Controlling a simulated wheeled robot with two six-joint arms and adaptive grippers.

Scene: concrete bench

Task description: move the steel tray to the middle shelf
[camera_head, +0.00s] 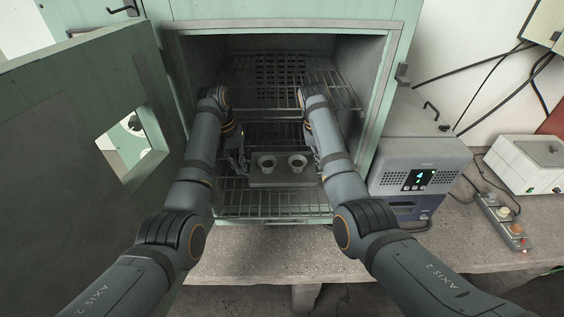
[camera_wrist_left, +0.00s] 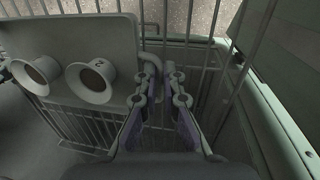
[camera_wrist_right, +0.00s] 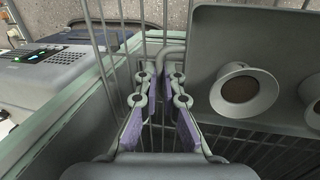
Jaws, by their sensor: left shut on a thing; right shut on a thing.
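The steel tray (camera_head: 283,181) is inside the open oven, over a low wire shelf (camera_head: 265,206). Two pale flared cups, a left one (camera_head: 267,164) and a right one (camera_head: 298,164), stand upright on it with dark contents. My left gripper (camera_wrist_left: 160,76) is shut on the tray's handle at its left end. My right gripper (camera_wrist_right: 160,76) is shut on the handle at the right end. The tray looks about level; I cannot tell whether it touches the shelf. Another wire shelf (camera_head: 285,97) sits higher inside. My arms hide parts of the side walls and shelves.
The oven door (camera_head: 75,120) is swung open at the left. The oven's right wall (camera_head: 366,100) is close to my right arm. A grey control box (camera_head: 420,165) with a display stands on the bench at the right, near a power strip (camera_head: 503,215) and a white unit (camera_head: 525,160).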

